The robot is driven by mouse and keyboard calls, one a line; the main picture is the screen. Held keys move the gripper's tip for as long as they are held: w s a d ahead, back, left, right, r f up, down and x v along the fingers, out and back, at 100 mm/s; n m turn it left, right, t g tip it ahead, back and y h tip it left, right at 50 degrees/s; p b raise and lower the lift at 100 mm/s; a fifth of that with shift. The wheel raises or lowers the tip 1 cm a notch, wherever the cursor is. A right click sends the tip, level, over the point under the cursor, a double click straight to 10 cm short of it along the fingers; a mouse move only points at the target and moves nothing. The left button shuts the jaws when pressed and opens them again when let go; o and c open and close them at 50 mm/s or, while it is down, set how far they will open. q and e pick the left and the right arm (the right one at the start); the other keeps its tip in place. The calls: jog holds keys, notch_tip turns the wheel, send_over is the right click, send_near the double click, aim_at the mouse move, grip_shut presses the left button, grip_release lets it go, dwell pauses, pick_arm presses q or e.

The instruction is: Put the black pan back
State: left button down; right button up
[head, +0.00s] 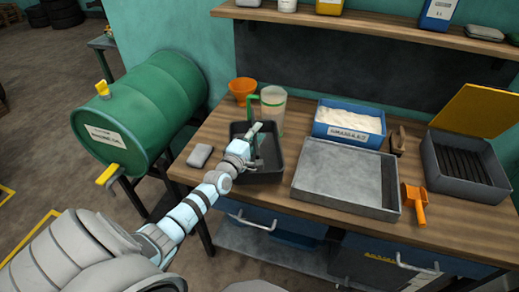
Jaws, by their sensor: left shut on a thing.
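The black pan (266,177) is a small, deep, dark rectangular pan near the front left of the wooden workbench (425,232). My left gripper (257,146) reaches over it from the front left, and its fingers are shut on the pan. The exact contact is partly hidden by the gripper itself. The pan looks level and at or very close to the bench top; I cannot tell if there is a gap under it. My right gripper is not in view.
A clear jug (273,112) with a green handle and an orange funnel (242,90) stand behind the pan. A grey tray (345,178) lies to its right, a blue bin (350,122) behind that. A grey block (200,156) is left.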

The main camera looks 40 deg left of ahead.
pick_arm(q)
notch_tip(320, 180, down, 5)
jog(key=b, duration=0.4)
jog(key=shift+f, duration=0.2)
jog(key=shift+r, duration=0.2)
jog(key=c, duration=1.3)
grip_release()
jog(key=shift+s, duration=0.1)
jog(key=shift+s+d+r+p, duration=0.1)
jog(key=shift+s+p, duration=0.2)
jog(key=shift+p, duration=0.1)
jog(key=s+p, duration=0.1)
jog(key=s, duration=0.2)
jog(key=s+d+p, duration=0.1)
jog(key=s, duration=0.2)
jog(key=s+p, duration=0.1)
jog(key=s, duration=0.3)
jog(key=shift+s+d, duration=0.1)
jog(key=shift+d, duration=0.25)
jog(key=shift+s+d, duration=0.1)
jog(key=shift+s, duration=0.35)
